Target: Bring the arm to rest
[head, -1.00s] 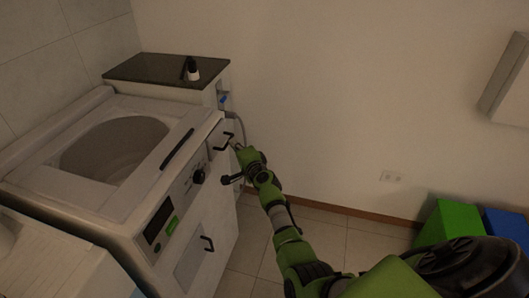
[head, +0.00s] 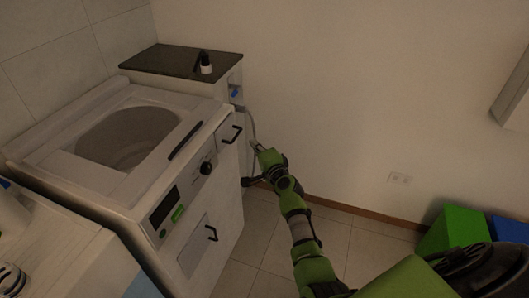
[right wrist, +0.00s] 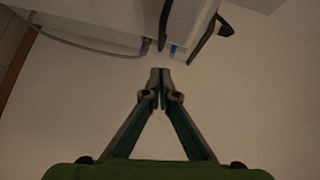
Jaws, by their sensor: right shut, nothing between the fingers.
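My right arm is green and dark grey and reaches in from the lower right of the head view. Its gripper (head: 255,146) is in the air to the right of the washing machine's front, apart from the machine. In the right wrist view the fingertips (right wrist: 160,74) are together with nothing between them. The white washing machine (head: 100,180) stands at the left, with a black drawer handle (head: 232,134) near the gripper. That handle seems to show in the right wrist view too. My left gripper is not in view.
A cabinet with a dark top (head: 180,62) stands behind the machine, with a small black and white bottle (head: 205,66) on it. A hose (head: 251,125) hangs by the wall. Green (head: 454,229) and blue (head: 507,229) boxes stand at the right. The floor between is clear.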

